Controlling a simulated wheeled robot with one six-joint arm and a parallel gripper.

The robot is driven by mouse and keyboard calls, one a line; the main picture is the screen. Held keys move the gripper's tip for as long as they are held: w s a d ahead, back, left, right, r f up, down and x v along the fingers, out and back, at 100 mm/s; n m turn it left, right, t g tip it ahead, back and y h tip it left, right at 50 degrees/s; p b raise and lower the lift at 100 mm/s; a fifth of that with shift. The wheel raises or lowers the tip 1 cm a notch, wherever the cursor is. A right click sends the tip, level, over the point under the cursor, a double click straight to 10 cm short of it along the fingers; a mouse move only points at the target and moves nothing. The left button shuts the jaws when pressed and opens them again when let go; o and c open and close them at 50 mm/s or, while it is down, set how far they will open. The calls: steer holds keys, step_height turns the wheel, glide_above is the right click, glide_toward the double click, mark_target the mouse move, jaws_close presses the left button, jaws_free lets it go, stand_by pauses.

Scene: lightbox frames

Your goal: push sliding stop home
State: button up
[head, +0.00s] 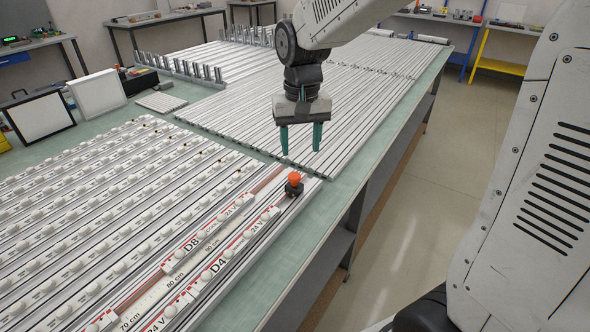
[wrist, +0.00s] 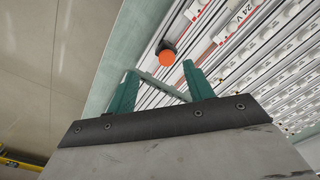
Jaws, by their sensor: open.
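The sliding stop is a small black block with an orange knob (head: 293,178). My gripper (head: 301,151) has two teal fingers, apart and empty, pointing down. In the head view it hangs above and beyond the stop. In the wrist view the orange knob (wrist: 167,57) shows just past the gap between the fingertips (wrist: 160,72), apart from them. The stop's home position cannot be made out.
Long rails with white knobs (head: 90,220) cover the table to the left. Bare grey rails (head: 340,100) lie behind the gripper. A green strip of tabletop (head: 300,250) along the right edge is clear. Framed panels (head: 38,115) stand at the far left.

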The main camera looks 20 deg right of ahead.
mark_target(294, 175)
steer(key=shift+w+a+f, duration=0.25)
steer(key=shift+w+f, duration=0.7)
steer(key=shift+w, duration=0.3)
steer(key=shift+w+f, duration=0.15)
steer(key=shift+f, duration=0.15)
step_height(294, 175, down, 7)
steer(key=shift+f, duration=0.2)
